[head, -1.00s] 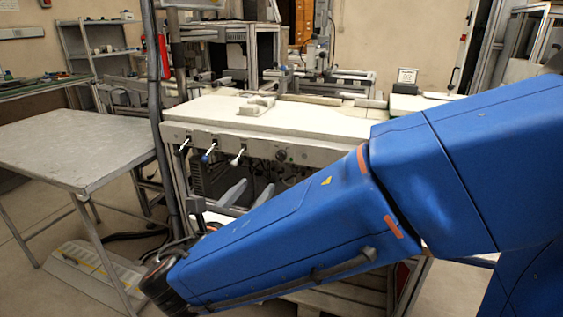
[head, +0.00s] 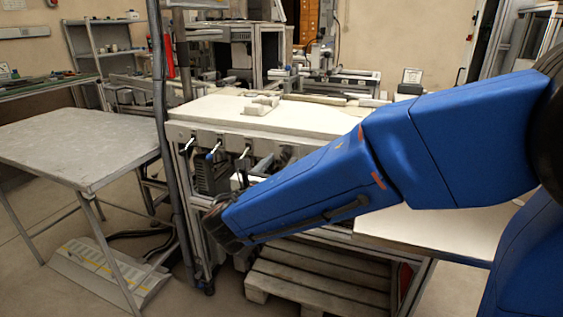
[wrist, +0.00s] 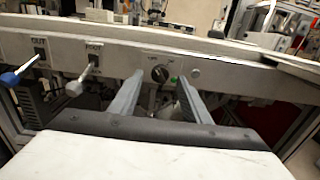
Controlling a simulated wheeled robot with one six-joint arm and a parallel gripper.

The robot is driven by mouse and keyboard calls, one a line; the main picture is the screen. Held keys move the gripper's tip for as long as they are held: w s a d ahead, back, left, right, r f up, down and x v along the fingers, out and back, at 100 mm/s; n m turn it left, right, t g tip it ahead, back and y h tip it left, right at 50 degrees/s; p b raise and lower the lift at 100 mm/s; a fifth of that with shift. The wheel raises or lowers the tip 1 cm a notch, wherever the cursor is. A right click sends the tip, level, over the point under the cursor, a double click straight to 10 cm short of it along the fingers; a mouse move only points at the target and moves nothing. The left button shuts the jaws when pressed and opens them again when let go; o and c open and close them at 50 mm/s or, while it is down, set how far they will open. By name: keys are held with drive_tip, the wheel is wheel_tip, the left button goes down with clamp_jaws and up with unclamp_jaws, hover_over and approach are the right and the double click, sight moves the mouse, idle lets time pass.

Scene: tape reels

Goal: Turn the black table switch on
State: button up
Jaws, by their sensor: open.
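The black rotary switch (wrist: 160,74) is on the grey front panel of the white table, with small labels above it and a green spot to its right in the wrist view. My gripper (wrist: 161,77) is open, with its two grey fingers pointing at the panel. The switch shows between the two fingertips. I cannot tell how far the tips are from the panel, and no contact is visible. In the head view my gripper (head: 253,172) is in front of the panel, below its lower edge.
A blue-tipped lever (wrist: 20,75) and a grey-tipped lever (wrist: 82,80) stick out left of the switch. A dark upright post (head: 168,150) stands left of the white table (head: 215,108). A grey metal table (head: 75,145) is further left. A wooden pallet (head: 310,275) lies below.

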drive_tip(key=shift+x, duration=0.85)
drive_tip(key=c, duration=1)
drive_tip(key=shift+c, duration=0.2)
